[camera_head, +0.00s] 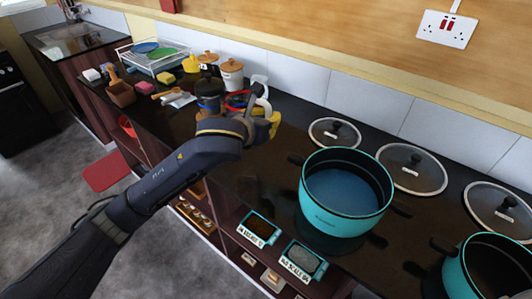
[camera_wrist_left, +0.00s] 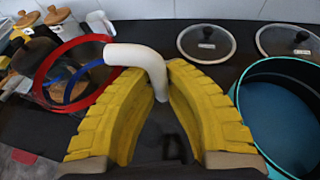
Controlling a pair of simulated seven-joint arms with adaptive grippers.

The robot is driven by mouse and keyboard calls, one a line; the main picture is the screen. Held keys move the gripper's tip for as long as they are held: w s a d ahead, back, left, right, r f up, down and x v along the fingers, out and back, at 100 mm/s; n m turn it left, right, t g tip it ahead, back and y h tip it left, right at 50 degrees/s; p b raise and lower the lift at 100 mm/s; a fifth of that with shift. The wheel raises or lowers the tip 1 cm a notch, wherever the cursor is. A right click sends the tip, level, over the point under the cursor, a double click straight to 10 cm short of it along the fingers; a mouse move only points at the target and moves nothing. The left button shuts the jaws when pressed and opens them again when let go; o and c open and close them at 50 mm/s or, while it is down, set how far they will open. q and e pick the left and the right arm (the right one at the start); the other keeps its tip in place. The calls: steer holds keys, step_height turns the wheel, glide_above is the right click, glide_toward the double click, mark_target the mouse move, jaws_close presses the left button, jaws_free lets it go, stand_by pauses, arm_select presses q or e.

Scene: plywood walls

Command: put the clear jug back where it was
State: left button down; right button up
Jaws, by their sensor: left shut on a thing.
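The clear jug has a red rim, a blue band and a thick white handle. In the left wrist view the jug (camera_wrist_left: 42,72) is left of my yellow fingers, with its handle passing between them. My left gripper (camera_wrist_left: 160,92) is shut on this handle. In the head view my left gripper (camera_head: 266,124) is over the back of the counter, left of the teal pot. The jug (camera_head: 236,97) is partly hidden there behind my wrist. I cannot tell whether its base touches the counter.
A teal pot (camera_head: 314,211) with blue liquid stands right of my gripper, and another teal pot (camera_head: 457,277) is farther right. Glass lids (camera_head: 412,168) lie along the wall. Canisters (camera_head: 231,78) and a dish rack (camera_head: 149,59) crowd the back left.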

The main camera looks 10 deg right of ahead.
arm_select(q)
step_height(320, 180, down, 13)
steer(key=shift+r, duration=0.15)
stand_by(0.4)
stand_by(0.4)
steer(key=c, duration=1.5)
jaws_free()
steer(key=shift+f, duration=0.2)
steer(key=shift+o, duration=0.2)
steer(key=shift+r, duration=0.1)
steer(key=shift+s+r, duration=0.1)
steer(key=shift+r, duration=0.05)
steer(key=v, duration=1.2)
